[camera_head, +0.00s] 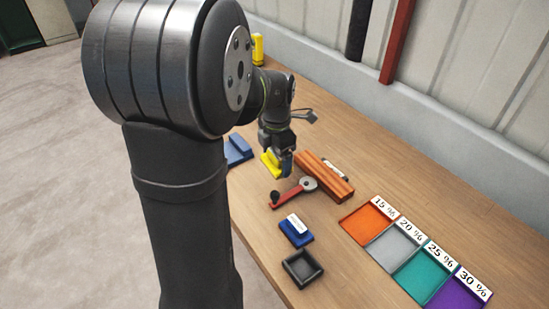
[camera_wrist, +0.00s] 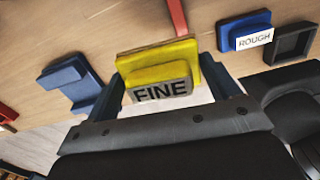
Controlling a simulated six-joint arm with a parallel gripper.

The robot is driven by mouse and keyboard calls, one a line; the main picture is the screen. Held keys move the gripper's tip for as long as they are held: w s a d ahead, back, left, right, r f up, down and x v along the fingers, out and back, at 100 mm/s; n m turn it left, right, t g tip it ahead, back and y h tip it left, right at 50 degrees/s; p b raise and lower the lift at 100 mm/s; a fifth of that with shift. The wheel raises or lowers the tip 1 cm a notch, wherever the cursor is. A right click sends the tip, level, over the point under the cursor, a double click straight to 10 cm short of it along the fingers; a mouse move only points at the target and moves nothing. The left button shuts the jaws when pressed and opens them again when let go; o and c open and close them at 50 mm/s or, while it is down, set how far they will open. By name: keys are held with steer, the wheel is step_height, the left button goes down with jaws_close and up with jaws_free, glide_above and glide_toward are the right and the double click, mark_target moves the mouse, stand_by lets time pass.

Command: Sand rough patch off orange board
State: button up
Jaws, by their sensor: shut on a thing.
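My gripper (camera_head: 278,162) is shut on a yellow sanding block (camera_head: 270,161) and holds it above the table. In the wrist view the yellow block (camera_wrist: 158,60) sits between the two fingers (camera_wrist: 168,92), with a grey face marked FINE. The orange board (camera_head: 325,178) lies on the table just right of my gripper in the head view. A rough patch on it cannot be made out. A blue block marked ROUGH (camera_wrist: 250,32) stands apart on the table and also shows in the head view (camera_head: 296,231).
A red-handled tool with a grey disc (camera_head: 293,193) lies beside the board. A black tray (camera_head: 302,268) is in front. Orange, grey, teal and purple trays (camera_head: 368,223) marked 15% to 30% line the right. Another blue block (camera_head: 238,150) is at the left edge.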

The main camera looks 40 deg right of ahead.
steer(key=w+d+m, duration=0.2)
steer(key=d+m, duration=0.5)
steer(key=m, duration=1)
glide_toward(311, 161)
steer(key=shift+f, duration=3.05)
steer(key=shift+s+f, duration=0.2)
steer(key=shift+s, duration=0.5)
steer(key=shift+c, duration=0.7)
steer(key=shift+s, duration=4.95)
steer(key=shift+w, duration=5.6)
steer(key=shift+w+r, duration=0.1)
steer(key=shift+r, duration=0.05)
step_height(311, 161, up, 8)
